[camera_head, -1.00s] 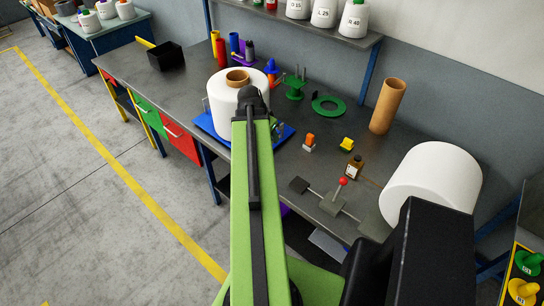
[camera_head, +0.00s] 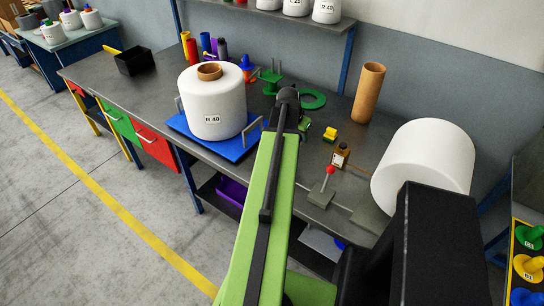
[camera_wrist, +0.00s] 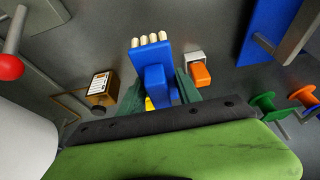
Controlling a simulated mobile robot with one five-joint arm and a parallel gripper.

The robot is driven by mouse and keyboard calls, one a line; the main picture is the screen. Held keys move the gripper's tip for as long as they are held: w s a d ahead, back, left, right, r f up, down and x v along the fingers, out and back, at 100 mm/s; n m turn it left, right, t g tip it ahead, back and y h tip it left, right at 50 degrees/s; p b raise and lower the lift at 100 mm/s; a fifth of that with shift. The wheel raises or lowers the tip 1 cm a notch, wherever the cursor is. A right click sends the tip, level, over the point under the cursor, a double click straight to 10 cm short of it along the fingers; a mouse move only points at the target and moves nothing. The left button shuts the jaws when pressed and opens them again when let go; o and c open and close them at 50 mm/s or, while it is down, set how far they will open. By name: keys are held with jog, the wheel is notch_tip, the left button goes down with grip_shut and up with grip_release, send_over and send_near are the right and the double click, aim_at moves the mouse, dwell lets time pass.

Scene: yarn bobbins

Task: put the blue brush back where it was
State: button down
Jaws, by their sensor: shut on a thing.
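The blue brush (camera_wrist: 152,62) has pale bristle tips and is held in my gripper (camera_wrist: 160,88), its bristle end pointing to the top of the wrist view. The green fingers close on it from both sides, above the dark tabletop. Whether it touches the table cannot be told. In the head view my arm hides the brush and most of the gripper. An orange and white block (camera_wrist: 201,72) lies close to the right of the brush.
A small brown labelled box (camera_head: 341,155) and a red-knobbed lever (camera_head: 329,171) stand nearby. A large white bobbin (camera_head: 425,160) lies at right. Another bobbin (camera_head: 212,100) stands on a blue tray (camera_head: 185,124). A brown tube (camera_head: 369,92) stands behind.

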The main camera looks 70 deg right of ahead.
jog(key=w+a+f+b, duration=0.1)
jog(key=w+f+b, duration=0.1)
jog(key=w, duration=0.1)
jog(key=w+a+f+b, duration=0.1)
jog(key=w+f+b, duration=0.1)
jog(key=w, duration=0.2)
jog(key=w+a+f+b, duration=0.2)
jog(key=w, duration=0.1)
jog(key=shift+w+f, duration=0.35)
jog(key=shift+f, duration=0.05)
notch_tip(320, 180, down, 4)
jog(key=b, duration=0.4)
jog(key=shift+f, duration=0.15)
jog(key=shift+r, duration=0.25)
jog(key=shift+f, duration=0.25)
jog(key=c, duration=0.8)
grip_release()
jog(key=shift+c, duration=0.2)
jog(key=shift+r, duration=0.1)
